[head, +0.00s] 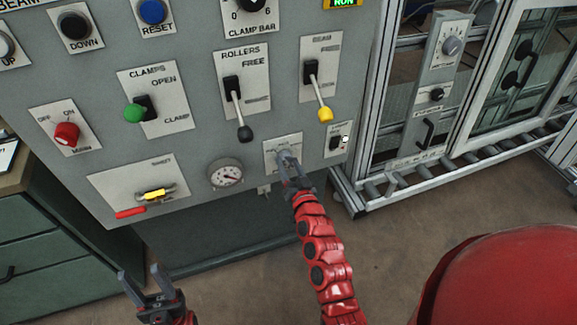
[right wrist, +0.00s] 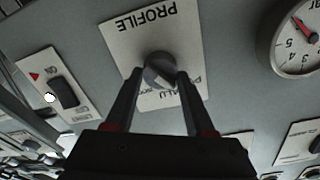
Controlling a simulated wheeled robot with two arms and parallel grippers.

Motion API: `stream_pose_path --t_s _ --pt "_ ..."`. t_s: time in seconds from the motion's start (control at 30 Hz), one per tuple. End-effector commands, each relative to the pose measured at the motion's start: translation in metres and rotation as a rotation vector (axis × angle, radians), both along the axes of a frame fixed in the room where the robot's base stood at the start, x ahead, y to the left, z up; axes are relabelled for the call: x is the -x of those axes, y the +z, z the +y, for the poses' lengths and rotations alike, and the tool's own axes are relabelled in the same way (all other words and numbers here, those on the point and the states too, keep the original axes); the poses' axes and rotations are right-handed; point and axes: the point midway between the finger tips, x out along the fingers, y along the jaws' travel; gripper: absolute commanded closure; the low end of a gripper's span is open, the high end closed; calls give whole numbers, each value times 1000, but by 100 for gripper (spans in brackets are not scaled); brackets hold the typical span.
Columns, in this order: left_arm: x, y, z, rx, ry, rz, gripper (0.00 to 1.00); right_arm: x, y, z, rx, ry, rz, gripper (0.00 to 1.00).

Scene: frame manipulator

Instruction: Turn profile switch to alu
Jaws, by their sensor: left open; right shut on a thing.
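The profile switch is a dark grey round knob (right wrist: 160,69) on a white plate (right wrist: 125,42) in the right wrist view. The plate reads PROFILE and ALU, upside down there; the other label is partly hidden. My right gripper (head: 290,163) reaches the plate from below in the head view and hides most of the knob. In the right wrist view its two fingers are shut on the knob's sides. The knob's exact setting is hard to tell. My left gripper (head: 146,283) is open and empty at the lower left, away from the panel.
The grey panel (head: 200,90) carries a pressure gauge (head: 226,174) left of the switch and a small rocker switch (head: 338,141) to its right. Black (head: 245,132) and yellow (head: 325,114) tipped levers stick out above. A roller conveyor (head: 430,165) stands at right.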

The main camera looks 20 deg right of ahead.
Motion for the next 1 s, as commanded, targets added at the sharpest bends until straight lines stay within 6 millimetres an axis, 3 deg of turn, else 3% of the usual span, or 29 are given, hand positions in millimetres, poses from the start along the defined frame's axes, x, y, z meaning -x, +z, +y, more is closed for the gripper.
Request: stream_pose_path --t_s 0.6,1.0 --pt "0 -24 0 0 0 0 50 1 -3 -2 -485 -1 18 100" --pt "0 -28 0 0 0 0 50 1 -3 -1 -625 0 26 100"
